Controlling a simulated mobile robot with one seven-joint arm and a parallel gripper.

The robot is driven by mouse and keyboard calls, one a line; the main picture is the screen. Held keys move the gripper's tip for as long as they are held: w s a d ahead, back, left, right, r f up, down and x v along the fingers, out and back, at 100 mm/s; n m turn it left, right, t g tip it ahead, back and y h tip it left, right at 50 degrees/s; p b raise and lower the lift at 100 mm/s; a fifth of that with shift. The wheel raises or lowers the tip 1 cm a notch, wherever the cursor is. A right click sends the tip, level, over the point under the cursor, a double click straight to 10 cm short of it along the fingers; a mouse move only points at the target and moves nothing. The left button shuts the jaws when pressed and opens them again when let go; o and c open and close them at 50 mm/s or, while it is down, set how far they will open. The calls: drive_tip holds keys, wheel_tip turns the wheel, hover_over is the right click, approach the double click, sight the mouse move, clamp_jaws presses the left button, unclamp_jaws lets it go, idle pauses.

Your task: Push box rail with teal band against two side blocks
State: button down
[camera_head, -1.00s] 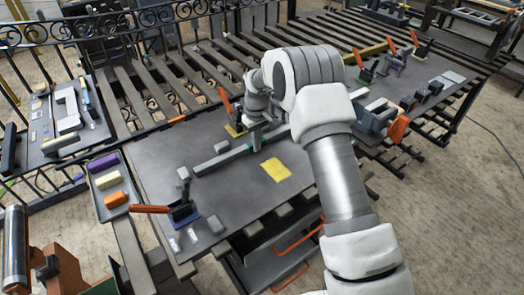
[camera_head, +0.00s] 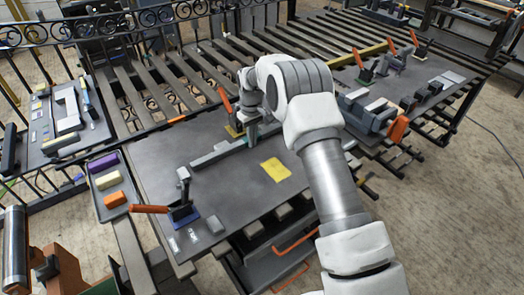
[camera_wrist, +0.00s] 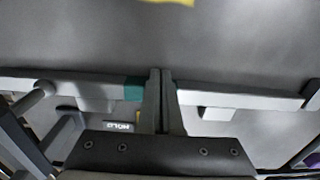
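The long grey box rail (camera_head: 212,157) lies flat on the dark table, slanting from lower left to upper right. In the wrist view it crosses the picture, with its teal band (camera_wrist: 134,88) just left of my fingers. My gripper (camera_wrist: 160,75) has its two fingers together, with nothing visible between them. They stand down in front of the rail and hide a short piece of it. Two grey side blocks, left (camera_wrist: 95,104) and right (camera_wrist: 217,113), show along the rail's far edge. They look touching or nearly touching; I cannot tell if any gap is left.
A yellow patch (camera_head: 275,169) lies on the table in front of the rail. Orange-handled clamps stand at front left (camera_head: 180,211) and behind the rail (camera_head: 232,118). A tray (camera_head: 126,211) holds coloured blocks at left.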

drive_tip(key=shift+a, duration=0.1)
drive_tip(key=shift+s+d, duration=0.7)
drive_tip(key=shift+s, duration=0.25)
wheel_tip(320, 180, up, 8)
drive_tip(key=p, duration=0.4)
idle(0.3)
idle(0.4)
